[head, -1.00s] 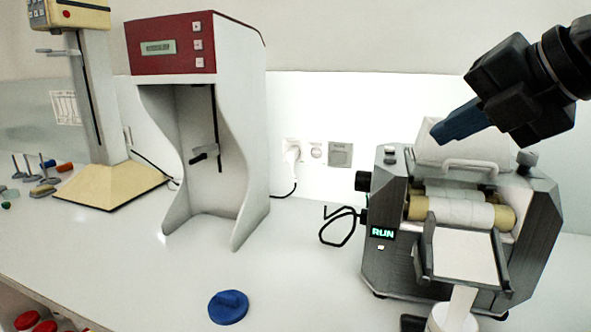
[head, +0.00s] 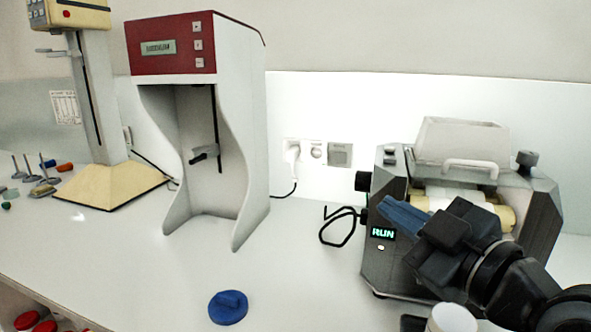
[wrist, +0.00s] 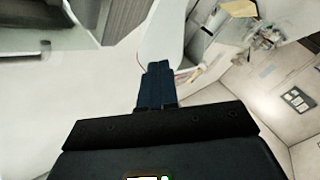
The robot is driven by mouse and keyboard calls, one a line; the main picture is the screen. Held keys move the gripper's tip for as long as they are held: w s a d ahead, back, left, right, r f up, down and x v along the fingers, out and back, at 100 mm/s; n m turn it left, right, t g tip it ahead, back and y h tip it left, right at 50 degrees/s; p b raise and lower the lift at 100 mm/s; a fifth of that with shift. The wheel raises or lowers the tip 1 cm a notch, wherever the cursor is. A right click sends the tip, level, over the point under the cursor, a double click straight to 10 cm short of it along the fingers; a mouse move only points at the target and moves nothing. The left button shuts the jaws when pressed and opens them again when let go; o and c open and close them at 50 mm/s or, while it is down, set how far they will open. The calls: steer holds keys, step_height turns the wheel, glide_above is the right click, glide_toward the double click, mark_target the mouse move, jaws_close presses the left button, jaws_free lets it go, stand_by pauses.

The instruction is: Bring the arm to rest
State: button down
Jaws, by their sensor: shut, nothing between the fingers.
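My gripper (head: 396,212) is at the right of the head view, in front of the roller mill (head: 377,262), whose small display reads RUN. Its blue fingers are shut together with nothing between them and point to the left. My arm and gripper hide the mill's front tray and part of its rollers. In the wrist view the shut fingers (wrist: 154,85) point away from the camera, with no object at their tips.
A blue lid-like disc (head: 228,307) lies on the white bench. A red and white machine (head: 200,130) and a cream stand (head: 110,185) are at the left. A white container (head: 453,318) is at the bottom edge, close below my arm.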

steer(key=s+d+f+m+h, duration=0.3)
steer(key=s+f+m+h, duration=0.4)
steer(key=s+f+m, duration=0.75)
steer(key=s+d+f, duration=0.2)
steer(key=s+f, duration=0.1)
steer(key=s, duration=0.9)
steer(key=s+d+f+n+g+h, duration=0.1)
steer(key=s+d+f, duration=0.2)
steer(key=s, duration=1)
steer(key=shift+f+g, duration=0.2)
steer(key=shift+g, duration=0.1)
